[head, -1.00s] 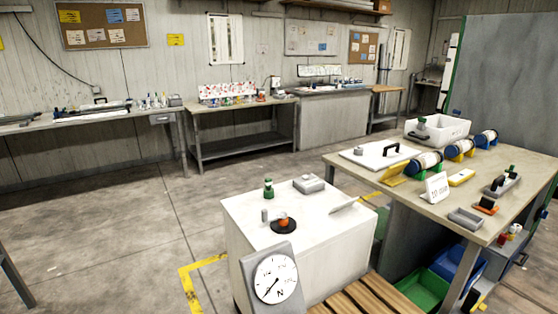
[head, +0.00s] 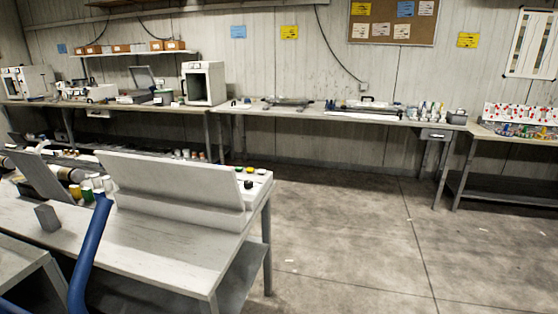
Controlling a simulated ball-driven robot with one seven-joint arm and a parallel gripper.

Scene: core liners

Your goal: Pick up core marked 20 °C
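No core with a readable 20 °C mark shows in the head view. Some cylindrical pieces with green, yellow and dark parts (head: 88,190) lie on the near white bench (head: 150,250) at the left, partly hidden behind upright panels; I cannot read any marking on them. My gripper is not in view.
A long white sloped panel (head: 170,185) stands on the near bench, beside a box with coloured buttons (head: 253,180). A grey block (head: 47,217) and a blue curved bar (head: 88,255) are at the left. Wall benches (head: 310,110) run along the back. The concrete floor (head: 350,240) at right is clear.

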